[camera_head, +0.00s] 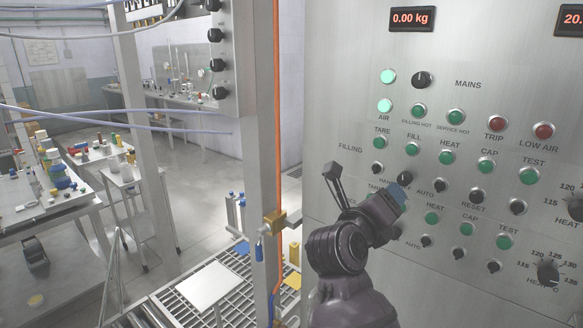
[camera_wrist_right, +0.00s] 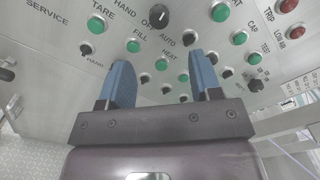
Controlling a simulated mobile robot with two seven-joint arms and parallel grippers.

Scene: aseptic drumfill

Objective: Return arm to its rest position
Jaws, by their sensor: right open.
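My right arm rises from the bottom middle of the head view in front of the steel control panel (camera_head: 345,75). My right gripper (camera_head: 401,189) has blue fingertips near the lower rows of the panel's knobs and buttons. In the right wrist view the right gripper (camera_wrist_right: 163,75) is open, its two blue fingers apart with nothing between them. Green buttons and black knobs show beyond the fingers; I cannot tell whether a fingertip touches the panel. The arm hides some lower labels and controls. My left gripper is not in view.
A steel post with an orange pipe (camera_head: 279,120) and a brass valve (camera_head: 274,219) stands left of the arm. A white plate (camera_head: 208,286) lies on a metal grating below. Tables with bottles (camera_head: 55,168) stand at the far left. Open floor lies between.

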